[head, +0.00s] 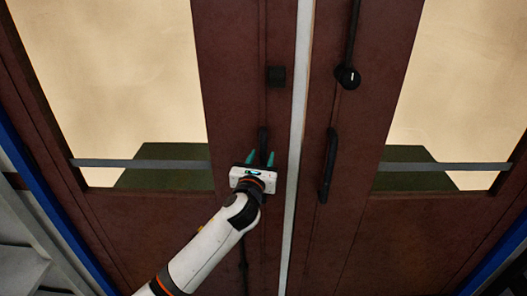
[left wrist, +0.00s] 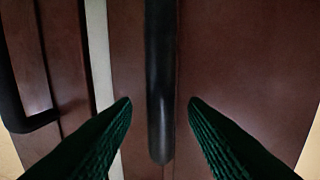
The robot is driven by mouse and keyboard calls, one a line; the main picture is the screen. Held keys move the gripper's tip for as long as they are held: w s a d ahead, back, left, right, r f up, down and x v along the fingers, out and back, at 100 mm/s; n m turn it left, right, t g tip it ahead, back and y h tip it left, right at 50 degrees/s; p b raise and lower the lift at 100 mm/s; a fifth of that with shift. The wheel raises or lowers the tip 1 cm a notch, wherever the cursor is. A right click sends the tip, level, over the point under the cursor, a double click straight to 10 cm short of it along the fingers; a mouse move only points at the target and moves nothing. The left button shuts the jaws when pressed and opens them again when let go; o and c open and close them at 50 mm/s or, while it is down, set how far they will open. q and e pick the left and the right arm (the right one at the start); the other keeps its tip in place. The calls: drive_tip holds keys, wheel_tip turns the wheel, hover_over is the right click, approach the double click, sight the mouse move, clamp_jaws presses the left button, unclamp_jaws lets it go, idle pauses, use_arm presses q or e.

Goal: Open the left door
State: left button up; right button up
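The left door (head: 228,70) is a dark red-brown panel with a glass window, and it stands closed against the right door (head: 345,130) at a pale centre strip. Its black vertical handle (head: 263,141) is partly hidden behind my left gripper (head: 260,158). In the left wrist view the handle (left wrist: 160,85) hangs between the two green fingertips (left wrist: 160,102), with a gap on each side. The left gripper is open, and its fingers point at the door. My right gripper is in neither view.
The right door has its own black handle (head: 329,165) and a black lock fitting (head: 347,77) on a rod above. A small black block (head: 276,76) sits above the left handle. Grey bars (head: 140,163) cross both windows. Blue edging (head: 45,200) runs along the left side.

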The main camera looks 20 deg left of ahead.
use_arm(q)
drive_tip(key=shift+w+a, duration=0.1)
drive_tip(key=shift+w, duration=1.25)
drive_tip(key=shift+c, duration=0.6)
clamp_jaws()
